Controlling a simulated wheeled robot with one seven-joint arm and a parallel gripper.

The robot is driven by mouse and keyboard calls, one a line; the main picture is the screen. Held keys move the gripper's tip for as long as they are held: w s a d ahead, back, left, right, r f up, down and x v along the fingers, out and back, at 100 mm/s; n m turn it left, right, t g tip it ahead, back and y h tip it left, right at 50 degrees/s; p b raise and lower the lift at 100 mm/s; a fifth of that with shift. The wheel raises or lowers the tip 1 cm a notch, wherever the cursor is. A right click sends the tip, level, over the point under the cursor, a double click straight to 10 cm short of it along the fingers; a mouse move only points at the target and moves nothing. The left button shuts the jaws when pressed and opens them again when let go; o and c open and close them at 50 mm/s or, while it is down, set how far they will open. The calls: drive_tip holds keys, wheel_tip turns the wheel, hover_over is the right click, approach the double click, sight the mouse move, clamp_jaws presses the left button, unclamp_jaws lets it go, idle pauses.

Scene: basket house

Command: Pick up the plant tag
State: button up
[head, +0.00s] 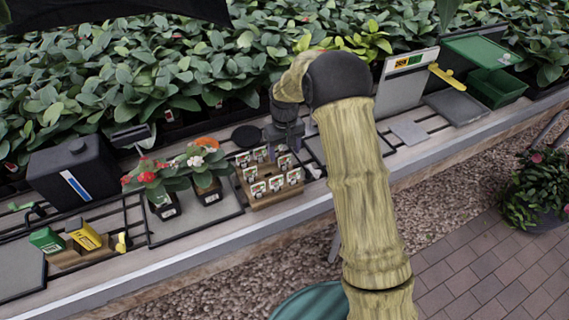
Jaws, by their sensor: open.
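Several small white cards with coloured pictures, which look like plant tags (275,184), stand in rows in a wooden rack (262,201) on the bench. I cannot tell which one the task means. My gripper (284,138) is open and points down just behind the back right part of the rack. Its fingertips are small and dark here, and I cannot tell whether they touch anything. My arm hides the bench to the right of the rack.
Two potted plants, one red-flowered (146,177) and one white-flowered (197,162), stand left of the rack. A black box (75,170), green packet (46,240) and yellow packet (85,235) are farther left. A green bin (497,87) is at right. Leafy plants line the back.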

sight(284, 157)
wheel_tip(284, 157, down, 4)
drive_tip(key=shift+r, duration=0.2)
idle(0.3)
drive_tip(key=c, duration=1)
drive_tip(key=shift+c, duration=0.2)
drive_tip(key=shift+r, duration=0.1)
wheel_tip(284, 157, up, 10)
drive_tip(key=shift+f, duration=0.1)
